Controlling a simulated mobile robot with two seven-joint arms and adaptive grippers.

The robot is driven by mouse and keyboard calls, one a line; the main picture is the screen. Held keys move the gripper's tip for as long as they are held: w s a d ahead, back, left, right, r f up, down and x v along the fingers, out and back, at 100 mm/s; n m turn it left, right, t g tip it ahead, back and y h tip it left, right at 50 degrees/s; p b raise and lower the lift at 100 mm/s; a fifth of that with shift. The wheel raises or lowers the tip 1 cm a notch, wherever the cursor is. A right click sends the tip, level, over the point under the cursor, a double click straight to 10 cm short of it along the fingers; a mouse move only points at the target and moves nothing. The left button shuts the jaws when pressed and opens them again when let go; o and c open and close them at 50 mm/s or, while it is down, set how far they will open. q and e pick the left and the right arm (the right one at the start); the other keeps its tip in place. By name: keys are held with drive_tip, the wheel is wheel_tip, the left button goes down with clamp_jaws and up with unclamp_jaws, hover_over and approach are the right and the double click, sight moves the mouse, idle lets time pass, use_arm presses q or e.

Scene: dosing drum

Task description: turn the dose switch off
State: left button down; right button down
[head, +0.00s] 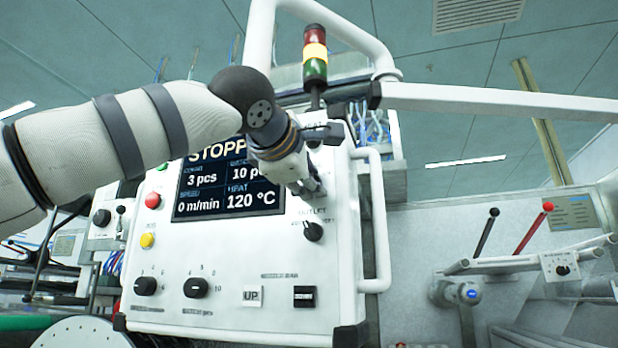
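A white control box (240,312) fills the middle of the head view. My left arm reaches across it from the left. My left gripper (316,190) is at the box's upper right, just right of the display (195,206), and points down and to the right. Its fingertips overlap the panel, and I cannot tell whether they touch it or hold anything. A black rotary switch (313,231) sits just below the fingertips, with a small label above it. No label clearly reads dose. The gripper hides the panel area behind it. My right gripper is out of view.
Below are two black knobs, one at left (145,286) and one at right (196,288), a white UP button (252,296) and a black button (304,296). Red (152,200) and yellow (147,240) buttons are at left. A white handle (382,220) runs along the right side.

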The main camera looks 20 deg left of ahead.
use_arm(q)
drive_tip(key=n, duration=0.4)
drive_tip(key=shift+n, duration=0.7)
drive_tip(key=c, duration=1.2)
unclamp_jaws()
drive_tip(key=shift+c, duration=0.2)
drive_tip(key=s, duration=1.2)
drive_tip(key=shift+a, duration=0.3)
